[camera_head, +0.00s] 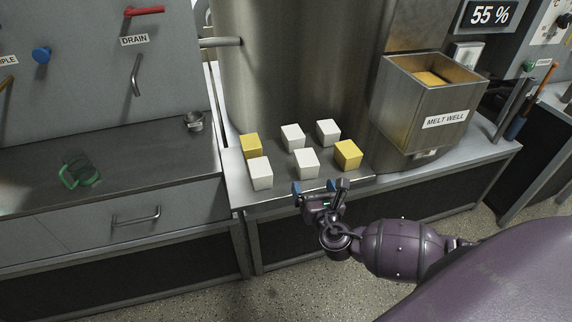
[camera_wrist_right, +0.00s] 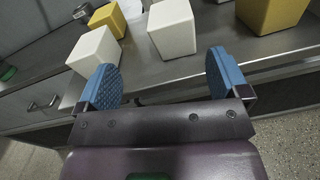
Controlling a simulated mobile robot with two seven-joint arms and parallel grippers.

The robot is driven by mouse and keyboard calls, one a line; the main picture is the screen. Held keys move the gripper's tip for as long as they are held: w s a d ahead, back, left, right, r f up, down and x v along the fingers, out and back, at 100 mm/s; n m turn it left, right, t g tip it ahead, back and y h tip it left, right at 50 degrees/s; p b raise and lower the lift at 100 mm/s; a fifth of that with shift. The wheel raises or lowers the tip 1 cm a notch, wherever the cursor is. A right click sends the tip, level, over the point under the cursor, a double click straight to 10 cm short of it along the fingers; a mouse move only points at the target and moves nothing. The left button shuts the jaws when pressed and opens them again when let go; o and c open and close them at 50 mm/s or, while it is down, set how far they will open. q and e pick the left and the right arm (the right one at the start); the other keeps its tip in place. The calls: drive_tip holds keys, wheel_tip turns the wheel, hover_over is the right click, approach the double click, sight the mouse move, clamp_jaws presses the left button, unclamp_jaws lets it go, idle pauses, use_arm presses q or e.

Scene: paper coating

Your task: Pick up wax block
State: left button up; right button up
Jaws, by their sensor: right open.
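Several cube-shaped blocks, white and yellow, stand on the steel counter in front of the large tank. A white block (camera_head: 306,162) in the front row stands just beyond my right gripper (camera_head: 315,188). It also shows in the right wrist view (camera_wrist_right: 172,28), ahead of the gap between the blue fingers. My right gripper is open and empty at the counter's front edge, touching no block. Another white block (camera_head: 260,172) is to its left, and yellow blocks stand at the right (camera_head: 348,154) and back left (camera_head: 250,146). My left gripper is not in view.
The steel melt well (camera_head: 430,105), with yellow material inside, stands right of the blocks. The tank (camera_head: 295,65) rises behind them. A small metal cup (camera_head: 194,122) and a green object (camera_head: 80,174) are on the left counter. The counter between blocks and melt well is mostly clear.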

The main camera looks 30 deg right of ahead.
sight(307, 158)
drive_tip(key=shift+n+h, duration=0.3)
drive_tip(key=shift+n, duration=0.3)
drive_tip(key=x, duration=0.2)
drive_tip(key=d+x, duration=0.1)
drive_tip(key=x, duration=0.2)
drive_tip(key=shift+s+r, duration=0.15)
drive_tip(key=shift+s, duration=0.1)
drive_tip(key=shift+b+x, duration=0.6)
drive_tip(key=shift+x, duration=2.4)
drive_tip(key=shift+s+r, duration=0.1)
drive_tip(key=shift+c, duration=0.3)
drive_tip(key=c, duration=1.1)
